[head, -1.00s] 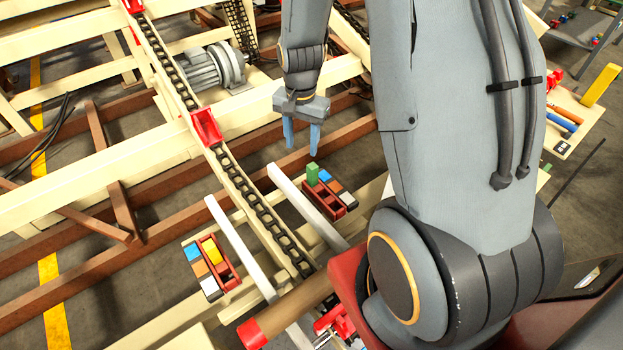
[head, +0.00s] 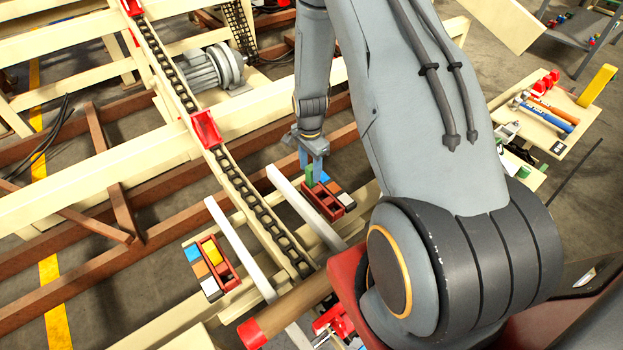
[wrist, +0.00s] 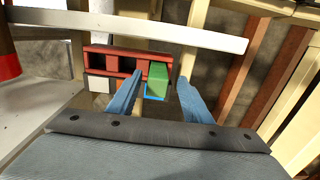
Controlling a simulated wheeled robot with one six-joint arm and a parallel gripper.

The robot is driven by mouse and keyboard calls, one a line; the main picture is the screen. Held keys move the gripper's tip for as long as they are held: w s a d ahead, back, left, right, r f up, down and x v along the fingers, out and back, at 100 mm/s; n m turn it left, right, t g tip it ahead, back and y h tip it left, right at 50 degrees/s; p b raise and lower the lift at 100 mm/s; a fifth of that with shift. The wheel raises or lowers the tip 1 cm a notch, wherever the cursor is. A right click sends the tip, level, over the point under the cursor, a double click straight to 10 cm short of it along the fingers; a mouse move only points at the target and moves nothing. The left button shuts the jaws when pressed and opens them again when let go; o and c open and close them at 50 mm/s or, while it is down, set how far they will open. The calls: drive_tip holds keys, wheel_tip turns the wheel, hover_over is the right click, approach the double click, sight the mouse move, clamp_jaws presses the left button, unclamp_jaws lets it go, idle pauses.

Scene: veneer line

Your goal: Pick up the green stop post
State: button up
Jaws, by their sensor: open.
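The green stop post (head: 309,175) stands upright in an end slot of a red holder (head: 322,203) on the frame. In the wrist view the post (wrist: 158,76) shows between the tips of my two blue fingers, nearer the left one. My gripper (head: 314,176) is open and has come down close to the post. In the wrist view my gripper (wrist: 158,92) has a finger on each side, and no grip on the post shows. In the head view the fingers partly cover the post.
Blue, brown and white blocks (head: 346,199) line the holder's side. A pale bar (head: 305,207) runs close beside it. A second red holder (head: 226,264) with a yellow post (head: 211,251) sits to the left, across the chain (head: 250,205). A tool table (head: 560,110) stands at right.

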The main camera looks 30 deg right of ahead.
sight(311, 180)
drive_tip(key=shift+s+d+f+p, duration=0.15)
drive_tip(key=shift+f+p, duration=0.45)
drive_tip(key=shift+f, duration=1.25)
clamp_jaws()
